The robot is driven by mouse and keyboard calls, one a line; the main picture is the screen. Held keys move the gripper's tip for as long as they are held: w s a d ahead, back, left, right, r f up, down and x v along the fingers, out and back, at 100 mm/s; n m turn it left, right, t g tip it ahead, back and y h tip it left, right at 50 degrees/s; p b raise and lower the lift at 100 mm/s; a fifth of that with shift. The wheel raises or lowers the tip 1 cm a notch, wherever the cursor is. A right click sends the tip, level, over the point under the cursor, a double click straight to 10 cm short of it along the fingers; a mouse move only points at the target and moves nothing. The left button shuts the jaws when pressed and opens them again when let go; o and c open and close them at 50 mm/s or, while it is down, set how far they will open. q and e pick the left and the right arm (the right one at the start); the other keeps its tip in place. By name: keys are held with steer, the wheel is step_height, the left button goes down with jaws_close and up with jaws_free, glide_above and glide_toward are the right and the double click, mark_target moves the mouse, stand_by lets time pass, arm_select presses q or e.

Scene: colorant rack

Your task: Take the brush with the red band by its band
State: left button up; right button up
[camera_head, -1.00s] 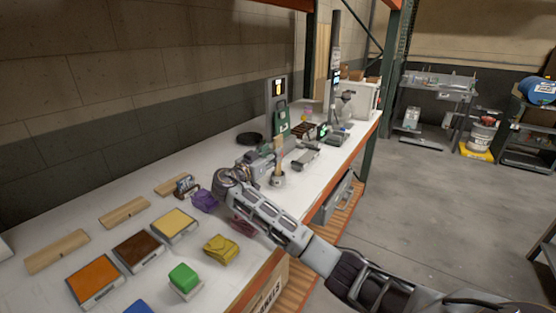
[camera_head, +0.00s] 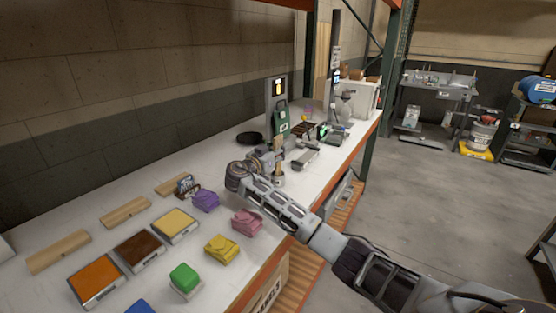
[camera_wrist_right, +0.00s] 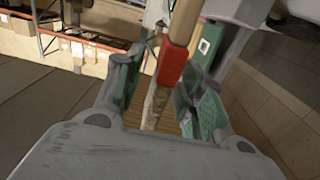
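The brush's pale handle (camera_head: 279,145) shows in the head view behind my right gripper (camera_head: 268,160), above a small metal cup (camera_head: 278,180). In the right wrist view the brush (camera_wrist_right: 185,22) runs down between the fingers of my right gripper (camera_wrist_right: 160,85). Its red band (camera_wrist_right: 173,62) lies between the green-padded fingers, nearer the right one. Gaps show on both sides, so the gripper looks open around it. Below the band the paler lower part (camera_wrist_right: 154,103) is visible. My left gripper is not in view.
A green container (camera_head: 282,122) stands behind the gripper. A grey scraper-like tool (camera_head: 306,157) lies to its right. Coloured blocks, including purple (camera_head: 205,201), pink (camera_head: 246,222) and yellow (camera_head: 221,249), stand at the front left. The bench edge runs below my arm.

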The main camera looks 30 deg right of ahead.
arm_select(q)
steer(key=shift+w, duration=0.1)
arm_select(e)
jaws_close()
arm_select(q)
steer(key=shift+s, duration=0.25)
arm_select(e)
steer(key=shift+r, duration=0.2)
step_height(320, 180, up, 9)
steer(key=shift+f, duration=0.1)
steer(key=shift+r, duration=0.45)
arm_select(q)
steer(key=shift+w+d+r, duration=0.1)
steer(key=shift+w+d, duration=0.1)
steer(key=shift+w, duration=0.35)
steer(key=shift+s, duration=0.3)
